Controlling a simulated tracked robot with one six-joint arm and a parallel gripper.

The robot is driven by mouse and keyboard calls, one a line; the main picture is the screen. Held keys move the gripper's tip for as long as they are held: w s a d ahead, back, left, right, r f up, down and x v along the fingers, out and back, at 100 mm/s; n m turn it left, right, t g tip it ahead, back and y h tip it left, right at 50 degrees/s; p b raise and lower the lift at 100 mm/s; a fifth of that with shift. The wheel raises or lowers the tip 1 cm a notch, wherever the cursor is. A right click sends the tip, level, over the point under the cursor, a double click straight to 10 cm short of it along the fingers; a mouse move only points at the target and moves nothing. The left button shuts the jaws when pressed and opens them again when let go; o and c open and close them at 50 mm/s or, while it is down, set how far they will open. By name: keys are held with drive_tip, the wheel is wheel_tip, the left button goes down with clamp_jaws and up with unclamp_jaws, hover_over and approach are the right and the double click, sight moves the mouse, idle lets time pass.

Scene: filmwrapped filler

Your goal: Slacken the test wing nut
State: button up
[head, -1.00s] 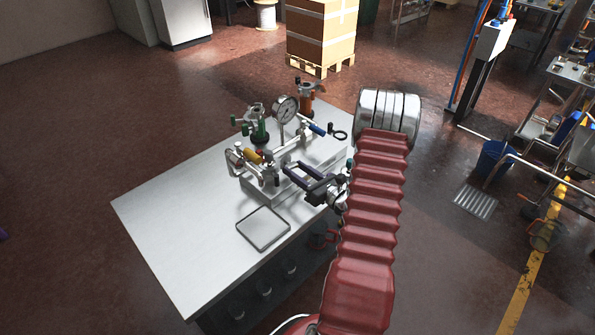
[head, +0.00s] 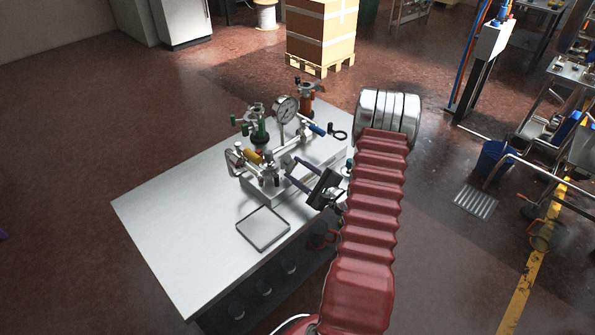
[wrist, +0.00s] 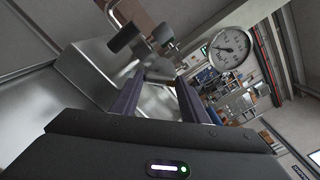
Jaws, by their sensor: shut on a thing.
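My gripper (head: 292,170) reaches in from the right to the near side of the valve rig (head: 262,186) on the bench. Its two dark fingers are shut on a small pale metal piece, which I take to be the test wing nut (wrist: 160,100). In the wrist view my gripper (wrist: 159,80) has this bright metal between its fingers, but its wings cannot be made out. The rig carries a round pressure gauge (head: 285,109), which also shows upper right in the wrist view (wrist: 230,47), and a yellow-handled part (head: 253,156).
A shallow metal tray (head: 264,228) lies on the bench (head: 170,220) in front of the rig. The bench's left side is clear.

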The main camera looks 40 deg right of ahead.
drive_tip(key=n, duration=0.5)
drive_tip(key=shift+a+f, duration=0.1)
drive_tip(key=shift+f, duration=0.15)
drive_tip(key=shift+n, duration=0.4)
drive_tip(key=o, duration=1.1)
drive_tip(key=shift+r, duration=0.1)
drive_tip(key=shift+c, duration=0.2)
drive_tip(key=s, duration=1.3)
drive_tip(key=shift+s+d, duration=0.25)
drive_tip(key=shift+s, duration=0.15)
